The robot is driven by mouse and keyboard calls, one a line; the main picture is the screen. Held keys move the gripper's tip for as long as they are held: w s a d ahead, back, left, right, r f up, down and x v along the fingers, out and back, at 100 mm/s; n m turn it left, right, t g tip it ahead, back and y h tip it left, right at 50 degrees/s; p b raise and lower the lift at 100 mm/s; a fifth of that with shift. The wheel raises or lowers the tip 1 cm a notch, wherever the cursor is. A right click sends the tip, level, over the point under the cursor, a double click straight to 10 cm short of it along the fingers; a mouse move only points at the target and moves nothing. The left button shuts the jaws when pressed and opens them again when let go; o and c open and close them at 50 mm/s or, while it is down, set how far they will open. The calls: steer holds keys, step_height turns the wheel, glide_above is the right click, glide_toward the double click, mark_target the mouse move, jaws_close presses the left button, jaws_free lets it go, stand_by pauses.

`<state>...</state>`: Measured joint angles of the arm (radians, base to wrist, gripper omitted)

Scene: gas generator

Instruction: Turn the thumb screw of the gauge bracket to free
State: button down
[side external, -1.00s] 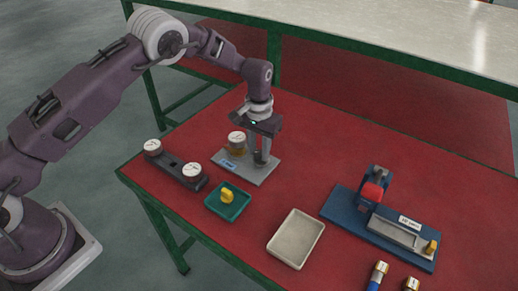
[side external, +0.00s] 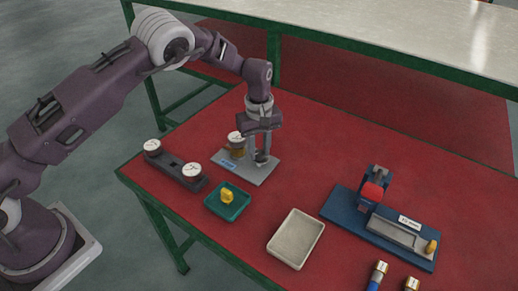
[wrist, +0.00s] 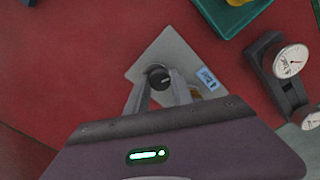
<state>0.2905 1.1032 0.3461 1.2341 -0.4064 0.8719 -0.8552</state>
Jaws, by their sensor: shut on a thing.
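The gauge bracket stands on a grey base plate (side external: 262,172) with a blue label, on the red table. A white-faced gauge (side external: 237,138) sits at the bracket's left side in the side view. My gripper (side external: 262,158) points down over the plate. In the wrist view my gripper's fingers (wrist: 160,88) are shut on the dark round thumb screw (wrist: 158,77), one finger on each side. The bracket is largely hidden behind my gripper, and the screw's lock state cannot be read.
A dark rack (side external: 176,172) with two gauges lies to the left. A green tray (side external: 240,208) holds a yellow part. An empty beige tray (side external: 318,225), a blue fixture (side external: 345,207) and hose fittings (side external: 378,276) lie to the right. Red table between is clear.

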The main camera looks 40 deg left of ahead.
mark_target(259, 153)
steer(key=shift+r+n, duration=0.1)
steer(key=shift+n, duration=2)
steer(key=c, duration=1.1)
jaws_free()
step_height(259, 153, up, 7)
